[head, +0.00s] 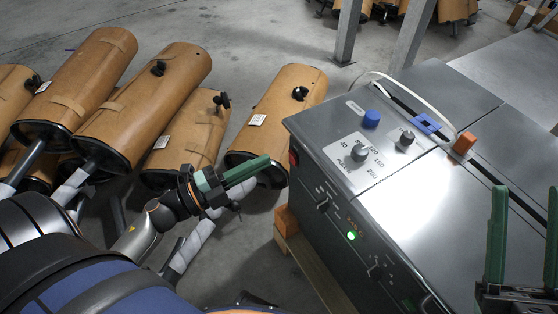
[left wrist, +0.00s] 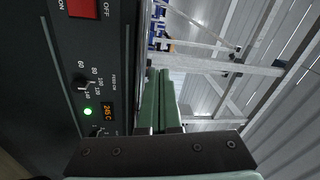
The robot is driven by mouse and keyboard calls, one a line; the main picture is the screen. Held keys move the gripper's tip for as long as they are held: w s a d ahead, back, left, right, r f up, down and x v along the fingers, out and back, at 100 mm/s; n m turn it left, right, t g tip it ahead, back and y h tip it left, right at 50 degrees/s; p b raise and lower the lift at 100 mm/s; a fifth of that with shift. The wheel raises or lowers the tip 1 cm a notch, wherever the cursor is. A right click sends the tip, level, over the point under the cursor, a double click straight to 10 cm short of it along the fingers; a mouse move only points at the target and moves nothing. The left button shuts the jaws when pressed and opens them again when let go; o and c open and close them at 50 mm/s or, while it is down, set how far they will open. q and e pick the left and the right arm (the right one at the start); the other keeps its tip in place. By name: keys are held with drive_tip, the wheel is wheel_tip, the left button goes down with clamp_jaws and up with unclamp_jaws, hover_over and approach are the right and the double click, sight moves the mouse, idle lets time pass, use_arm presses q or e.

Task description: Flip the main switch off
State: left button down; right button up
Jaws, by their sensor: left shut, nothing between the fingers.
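The main switch is a red rocker (left wrist: 83,8) with ON and OFF labels, on the dark front panel of the machine, cut by the top edge of the left wrist view. In the head view only a small red part of it (head: 293,158) shows at the panel's left end. My left gripper (head: 264,162) is shut and empty, its green fingers pointing toward that end, apart from the switch as far as I can tell. Its fingers (left wrist: 159,75) also show in the left wrist view. My right gripper (head: 525,220) is open at the lower right, above the machine's top.
The metal machine (head: 408,200) has a lit green lamp (head: 351,236), an orange display, knobs and a blue button (head: 371,118). An orange block (head: 286,221) sits below the panel. Grey floor shows between.

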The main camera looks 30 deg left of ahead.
use_arm(q)
drive_tip(key=s+a+f+m+g+y, duration=0.1)
drive_tip(key=a+f+m+g+y, duration=0.1)
drive_tip(key=a+f, duration=0.5)
wheel_tip(320, 180, down, 2)
drive_tip(key=shift+s+a+f+g+y, duration=0.1)
drive_tip(key=shift+s+a+g+y, duration=0.1)
drive_tip(key=shift+a+g+y, duration=0.15)
use_arm(e)
drive_tip(key=shift+s+a+r+n+g+y, duration=0.15)
drive_tip(key=shift+s+r+n+y, duration=0.2)
drive_tip(key=shift+n+y, duration=0.2)
drive_tip(key=shift+s+r+n+g+y, duration=0.15)
drive_tip(key=shift+s+r+n+y, duration=0.25)
drive_tip(key=shift+y, duration=0.25)
drive_tip(key=shift+w+f, duration=0.1)
use_arm(q)
drive_tip(key=b, duration=0.3)
approach(291, 157)
drive_tip(key=x, duration=0.5)
drive_tip(key=shift+w+f, duration=0.15)
drive_tip(key=shift+f, duration=0.1)
drive_tip(key=shift+w+d+r, duration=0.1)
drive_tip(key=shift+w+d, duration=0.2)
drive_tip(key=shift+w, duration=0.25)
use_arm(e)
drive_tip(key=shift+w+f+m, duration=0.15)
drive_tip(key=shift+f+m, duration=0.3)
drive_tip(key=shift+f, duration=0.9)
